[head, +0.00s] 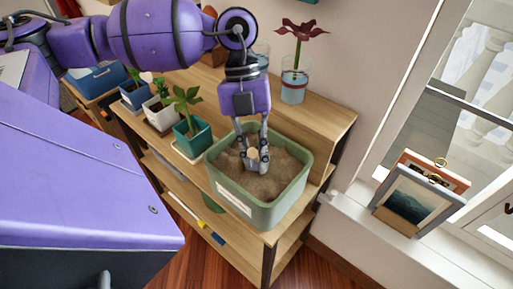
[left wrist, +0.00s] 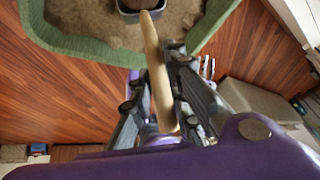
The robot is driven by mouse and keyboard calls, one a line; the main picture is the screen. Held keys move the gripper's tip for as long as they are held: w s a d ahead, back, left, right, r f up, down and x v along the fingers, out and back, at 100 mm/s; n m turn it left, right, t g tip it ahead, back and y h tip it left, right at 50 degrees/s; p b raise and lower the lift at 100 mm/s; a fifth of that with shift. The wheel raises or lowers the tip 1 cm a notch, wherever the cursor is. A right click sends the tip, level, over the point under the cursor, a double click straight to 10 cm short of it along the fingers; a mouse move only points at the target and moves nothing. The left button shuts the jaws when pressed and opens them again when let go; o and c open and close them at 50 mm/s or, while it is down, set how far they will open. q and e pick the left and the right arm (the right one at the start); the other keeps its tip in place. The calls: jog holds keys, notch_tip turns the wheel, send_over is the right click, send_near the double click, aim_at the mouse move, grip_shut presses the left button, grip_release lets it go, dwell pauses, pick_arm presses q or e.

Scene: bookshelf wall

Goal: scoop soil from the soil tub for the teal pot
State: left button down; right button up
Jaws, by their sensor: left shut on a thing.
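The soil tub (head: 229,193) is a pale green bin with a white label, full of brown soil (head: 283,178). My left gripper (head: 256,158) points down into the tub and is shut on a scoop. In the left wrist view the scoop's wooden handle (left wrist: 158,75) runs between the fingers. Its dark scoop head (left wrist: 131,11) is at the soil and partly cut off by the frame; how much soil it holds I cannot tell. The teal pot (head: 193,139) with a leafy green plant stands left of the tub. My right gripper is not in view.
A white pot (head: 161,116) and a blue pot (head: 135,97) stand farther left on the wooden shelf (head: 220,92). A glass jar with a dark red flower (head: 294,84) stands on the raised ledge behind the tub. Framed pictures (head: 417,201) lean on the windowsill at right.

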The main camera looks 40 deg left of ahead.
aim_at(252, 148)
pick_arm(q)
jog(key=r, duration=0.1)
jog(key=s+r+t+p, duration=0.1)
jog(key=r, duration=0.1)
jog(key=shift+s+d+r+y+p, duration=0.1)
jog(key=shift+s+d+y+p, duration=0.05)
jog(key=shift+d+y+p, duration=0.2)
jog(key=shift+s+d+r+t+p, duration=0.2)
jog(key=shift+s+r+t+p, duration=0.2)
jog(key=shift+r+t, duration=0.25)
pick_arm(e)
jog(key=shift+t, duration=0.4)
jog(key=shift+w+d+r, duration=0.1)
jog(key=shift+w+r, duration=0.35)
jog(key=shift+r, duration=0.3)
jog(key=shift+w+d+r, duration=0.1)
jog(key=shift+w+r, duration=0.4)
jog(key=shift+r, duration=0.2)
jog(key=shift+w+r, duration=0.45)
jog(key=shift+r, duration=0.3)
